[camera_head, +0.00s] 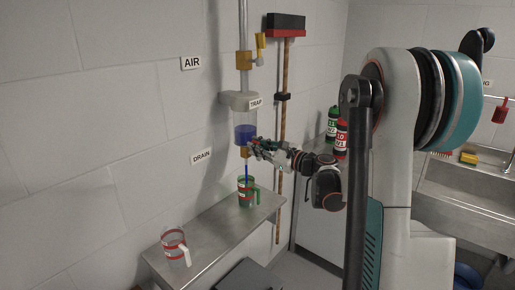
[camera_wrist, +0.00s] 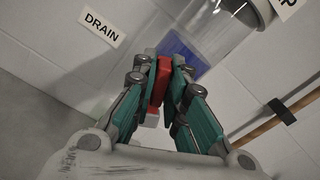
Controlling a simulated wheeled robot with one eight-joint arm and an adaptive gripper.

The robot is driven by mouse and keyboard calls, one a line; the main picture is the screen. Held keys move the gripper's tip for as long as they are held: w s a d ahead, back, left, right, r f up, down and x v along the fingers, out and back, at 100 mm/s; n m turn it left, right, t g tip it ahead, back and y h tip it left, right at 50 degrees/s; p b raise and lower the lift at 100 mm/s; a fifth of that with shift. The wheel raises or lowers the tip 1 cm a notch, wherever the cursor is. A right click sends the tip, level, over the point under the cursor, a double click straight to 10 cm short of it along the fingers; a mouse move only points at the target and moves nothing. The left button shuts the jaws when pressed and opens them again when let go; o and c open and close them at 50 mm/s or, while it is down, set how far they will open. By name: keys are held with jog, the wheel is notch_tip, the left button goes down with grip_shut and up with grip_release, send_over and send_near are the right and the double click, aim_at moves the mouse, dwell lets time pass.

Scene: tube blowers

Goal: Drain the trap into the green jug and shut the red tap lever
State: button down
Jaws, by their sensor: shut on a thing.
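The trap (camera_head: 241,104) hangs on the wall pipe, with blue liquid in its clear bowl (camera_head: 244,134). The bowl also shows in the wrist view (camera_wrist: 181,48). A thin blue stream (camera_head: 247,172) runs from the brass drain fitting (camera_head: 245,153) into the green jug (camera_head: 242,202), which stands on the shelf below. My gripper (camera_head: 256,146) is beside the drain fitting. In the wrist view my gripper (camera_wrist: 165,68) is shut on the red tap lever (camera_wrist: 162,80), which lies between the fingers. The lever is too small to make out in the head view.
A clear jug with red bands (camera_head: 175,246) stands at the near end of the metal shelf (camera_head: 214,225). A yellow lever (camera_head: 261,45) is on the pipe above. A broom (camera_head: 284,80) hangs right of the trap. Green and red bottles (camera_head: 340,140) stand further right.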

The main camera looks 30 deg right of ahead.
jog(key=shift+f, duration=0.1)
jog(key=c, duration=1.7)
grip_release()
jog(key=v, duration=1.2)
